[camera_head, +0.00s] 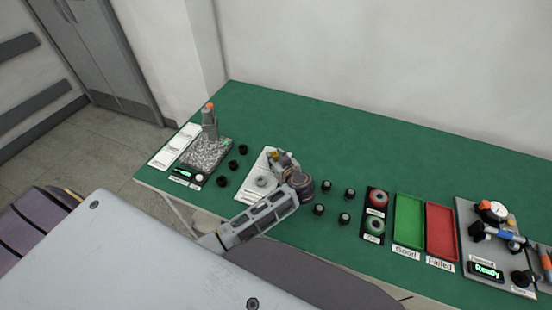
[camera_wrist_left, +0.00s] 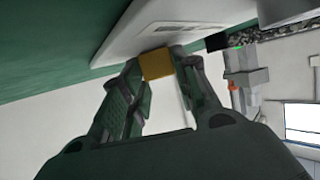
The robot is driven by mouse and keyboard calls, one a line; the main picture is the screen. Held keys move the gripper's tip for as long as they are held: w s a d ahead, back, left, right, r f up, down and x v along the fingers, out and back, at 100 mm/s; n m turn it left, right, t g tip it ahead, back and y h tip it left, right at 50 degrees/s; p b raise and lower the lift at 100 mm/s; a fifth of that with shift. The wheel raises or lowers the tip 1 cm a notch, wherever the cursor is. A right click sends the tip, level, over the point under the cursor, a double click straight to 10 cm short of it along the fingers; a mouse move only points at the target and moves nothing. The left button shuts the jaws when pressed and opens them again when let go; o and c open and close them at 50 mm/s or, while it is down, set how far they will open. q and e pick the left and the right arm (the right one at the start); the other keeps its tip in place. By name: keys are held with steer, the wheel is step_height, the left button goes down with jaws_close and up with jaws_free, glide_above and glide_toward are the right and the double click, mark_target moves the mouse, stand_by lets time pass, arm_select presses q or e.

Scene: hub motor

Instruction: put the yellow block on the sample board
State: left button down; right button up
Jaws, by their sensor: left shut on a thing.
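My left gripper (camera_head: 284,161) reaches over the table from the left and is shut on the yellow block (camera_head: 274,154). In the left wrist view the yellow block (camera_wrist_left: 156,65) sits between the two fingertips, close to a white board. This white board (camera_head: 250,188) lies on the table under the gripper, with a grey round part on it; the arm hides some of it. Its label cannot be read, so I cannot tell surely that it is the sample board. I cannot tell whether the block touches it. My right gripper is not in view.
A speckled plate with a grey stand (camera_head: 210,126) is to the left. Black knobs stand on both sides of the white board. To the right are red and green buttons (camera_head: 377,199), a green tray (camera_head: 408,194), a red tray (camera_head: 441,205) and a panel reading Ready (camera_head: 485,271). The table's back is clear.

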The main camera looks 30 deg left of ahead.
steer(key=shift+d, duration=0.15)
arm_select(q)
steer(key=c, duration=1.5)
jaws_free()
steer(key=shift+f, duration=0.1)
steer(key=shift+c, duration=0.2)
steer(key=o, duration=0.5)
steer(key=shift+c, duration=0.2)
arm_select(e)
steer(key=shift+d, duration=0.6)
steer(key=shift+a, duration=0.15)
arm_select(q)
steer(key=shift+s+d+r, duration=0.2)
steer(key=shift+s+d, duration=0.05)
steer(key=shift+d, duration=0.05)
steer(key=v, duration=1)
steer(key=shift+s+d+r, duration=0.25)
steer(key=shift+s+d, duration=0.1)
steer(key=shift+d, duration=0.05)
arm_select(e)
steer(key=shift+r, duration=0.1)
